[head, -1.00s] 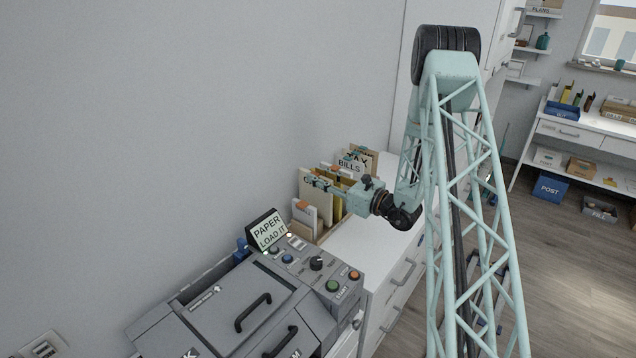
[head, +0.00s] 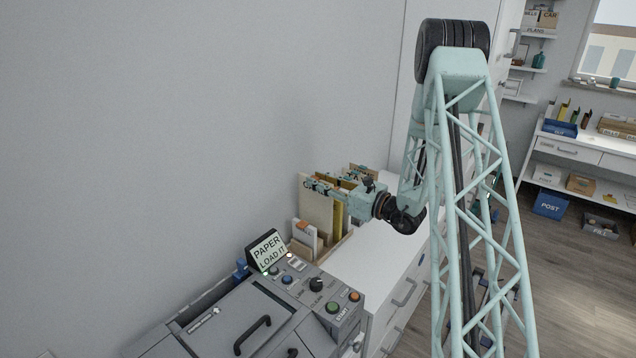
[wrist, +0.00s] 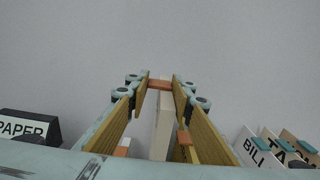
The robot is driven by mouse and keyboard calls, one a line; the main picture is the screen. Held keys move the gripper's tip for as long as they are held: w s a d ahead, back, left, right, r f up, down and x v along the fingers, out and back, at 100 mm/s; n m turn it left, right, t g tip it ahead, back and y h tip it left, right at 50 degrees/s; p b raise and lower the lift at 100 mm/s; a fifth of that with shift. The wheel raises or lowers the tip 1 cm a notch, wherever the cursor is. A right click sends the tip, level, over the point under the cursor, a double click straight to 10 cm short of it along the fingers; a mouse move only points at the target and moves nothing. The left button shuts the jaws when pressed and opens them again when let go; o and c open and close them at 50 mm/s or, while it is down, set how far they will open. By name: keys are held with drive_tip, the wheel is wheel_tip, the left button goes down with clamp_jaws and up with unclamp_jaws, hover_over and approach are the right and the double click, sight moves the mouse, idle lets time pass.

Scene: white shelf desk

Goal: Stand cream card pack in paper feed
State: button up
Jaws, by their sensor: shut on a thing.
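My gripper (head: 320,187) is shut on the cream card pack (head: 315,213) near its top edge, above the desk organiser. The pack is upright, and its lower end is close to or behind other items, so I cannot tell if it is clear of them. In the wrist view the cream pack (wrist: 165,118) stands between the fingers (wrist: 160,88), with an orange tab at its far top. The grey machine (head: 215,325) is at lower left, with its "PAPER LOAD IT" sign (head: 268,252) upright. A dark long opening (head: 205,300) runs along its wall side.
The wooden organiser (head: 332,247) holds a white pack with an orange tab (head: 305,236) and several folders behind. The white desk top (head: 375,240) is clear on the right. The grey wall stands close behind. Machine buttons (head: 333,307) and handles stick up.

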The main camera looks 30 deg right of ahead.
idle(0.4)
drive_tip(key=r, duration=0.9)
drive_tip(key=shift+s+d+r+p, duration=0.15)
drive_tip(key=shift+s+d+p, duration=0.15)
drive_tip(key=shift+s, duration=0.05)
drive_tip(key=s+d+r+m+t+h, duration=0.1)
drive_tip(key=s+d+r+m+h, duration=0.25)
drive_tip(key=d+r, duration=0.6)
drive_tip(key=s+d+r+m+t+h, duration=0.15)
drive_tip(key=s+d+r+h, duration=0.45)
drive_tip(key=r, duration=0.7)
drive_tip(key=s+d+r+m+g+h, duration=0.2)
drive_tip(key=s+d+r+m+h, duration=0.2)
drive_tip(key=s+r, duration=0.5)
drive_tip(key=s+d+r+m+g+h, duration=0.3)
drive_tip(key=s+d+r, duration=0.6)
drive_tip(key=s, duration=0.4)
drive_tip(key=shift+d+r+m+h+b, duration=0.3)
drive_tip(key=shift+m+h+b, duration=0.15)
drive_tip(key=shift+h, duration=0.9)
drive_tip(key=shift+w, duration=0.15)
